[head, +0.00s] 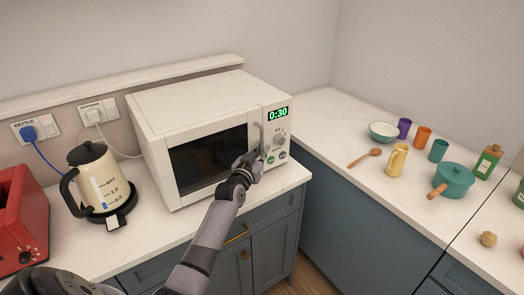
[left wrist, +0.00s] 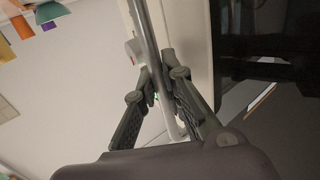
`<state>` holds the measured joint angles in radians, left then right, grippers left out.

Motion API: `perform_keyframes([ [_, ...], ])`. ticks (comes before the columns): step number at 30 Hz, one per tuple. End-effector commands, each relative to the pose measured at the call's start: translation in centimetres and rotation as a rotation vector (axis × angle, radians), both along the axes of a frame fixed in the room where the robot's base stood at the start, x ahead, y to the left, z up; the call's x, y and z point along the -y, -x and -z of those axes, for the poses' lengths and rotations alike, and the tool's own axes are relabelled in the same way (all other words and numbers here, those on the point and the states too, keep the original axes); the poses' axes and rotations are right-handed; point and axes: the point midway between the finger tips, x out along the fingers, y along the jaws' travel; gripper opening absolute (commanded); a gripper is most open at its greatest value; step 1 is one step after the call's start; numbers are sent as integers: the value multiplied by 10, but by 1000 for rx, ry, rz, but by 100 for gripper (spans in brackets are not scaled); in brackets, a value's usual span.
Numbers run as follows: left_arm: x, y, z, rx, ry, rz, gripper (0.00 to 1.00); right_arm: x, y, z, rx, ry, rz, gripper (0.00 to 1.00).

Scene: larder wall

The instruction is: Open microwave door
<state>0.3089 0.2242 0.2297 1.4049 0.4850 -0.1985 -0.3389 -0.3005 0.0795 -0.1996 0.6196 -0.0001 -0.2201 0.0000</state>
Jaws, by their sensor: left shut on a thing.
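The white microwave (head: 198,95) stands on the counter with its dark-windowed door (head: 208,158) facing me. The door looks closed in the head view. A vertical metal handle (head: 257,135) runs along the door's right side, beside the control panel with a green 0:30 display (head: 278,113). My left gripper (head: 256,162) is at the lower part of this handle. In the left wrist view its two fingers (left wrist: 160,95) sit on either side of the handle bar (left wrist: 150,50), shut on it. My right gripper is not in view.
A cream kettle (head: 95,180) and a red toaster (head: 18,215) stand left of the microwave. On the right counter are a bowl (head: 383,132), a wooden spoon (head: 365,158), a yellow jug (head: 397,161), several cups and a teal pot (head: 454,180). The counter strip before the door is clear.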

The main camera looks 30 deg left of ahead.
Motion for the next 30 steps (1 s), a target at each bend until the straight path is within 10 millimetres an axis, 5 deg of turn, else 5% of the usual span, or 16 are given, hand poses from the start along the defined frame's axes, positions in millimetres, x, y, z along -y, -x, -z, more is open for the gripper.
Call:
perform_keyframes([
  [20, 5, 3, 1, -1, -2, 17, 0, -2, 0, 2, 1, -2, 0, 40],
  [30, 53, 38, 4, -5, -10, 199, 0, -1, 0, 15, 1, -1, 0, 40],
])
